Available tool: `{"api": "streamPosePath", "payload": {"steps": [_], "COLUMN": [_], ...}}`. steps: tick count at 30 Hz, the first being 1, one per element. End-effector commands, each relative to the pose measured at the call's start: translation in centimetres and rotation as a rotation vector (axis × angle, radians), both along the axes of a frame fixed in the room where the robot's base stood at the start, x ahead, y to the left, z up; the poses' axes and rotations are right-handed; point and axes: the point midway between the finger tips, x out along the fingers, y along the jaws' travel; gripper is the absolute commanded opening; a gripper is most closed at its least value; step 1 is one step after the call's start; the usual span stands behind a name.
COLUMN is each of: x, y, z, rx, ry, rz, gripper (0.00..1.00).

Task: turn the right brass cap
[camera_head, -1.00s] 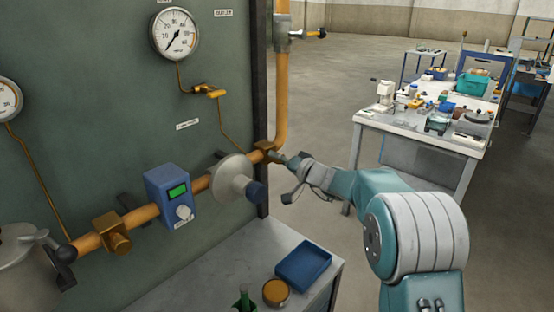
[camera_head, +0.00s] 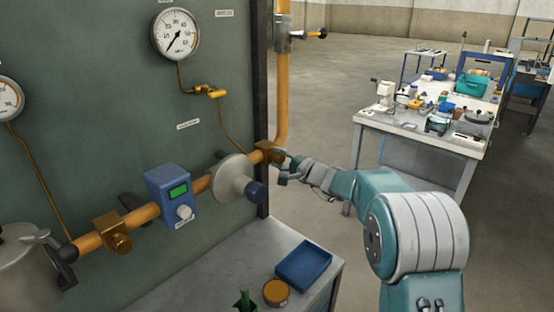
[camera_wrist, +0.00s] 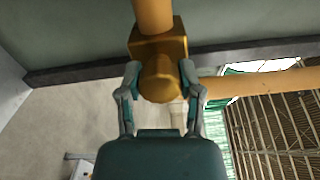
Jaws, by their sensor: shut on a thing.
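The right brass cap (camera_wrist: 160,80) is a round brass plug on a square brass block (camera_wrist: 158,38) on the orange pipe, seen in the wrist view. My gripper (camera_wrist: 160,78) has one finger on each side of the cap and is shut on it. In the head view my gripper (camera_head: 280,161) is at the right end of the pipe by the brass fitting (camera_head: 266,152), and it largely hides the cap. A second brass fitting (camera_head: 115,233) with a cap sits farther left on the same pipe.
A blue box with a green display (camera_head: 171,194) is farther left. Below, a bench (camera_head: 228,262) holds a blue tray (camera_head: 304,265). Open floor lies to the right, before a cluttered table (camera_head: 425,130).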

Motion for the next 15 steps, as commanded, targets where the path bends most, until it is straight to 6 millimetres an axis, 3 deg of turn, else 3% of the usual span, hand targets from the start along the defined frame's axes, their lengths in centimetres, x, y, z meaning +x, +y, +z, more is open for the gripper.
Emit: {"api": "streamPosePath", "payload": {"steps": [15], "x": [0.22], "y": [-0.6], "z": [-0.56], "rx": [0.069], "ry": [0.102], "rz": [-0.013], "gripper": [0.0]}}
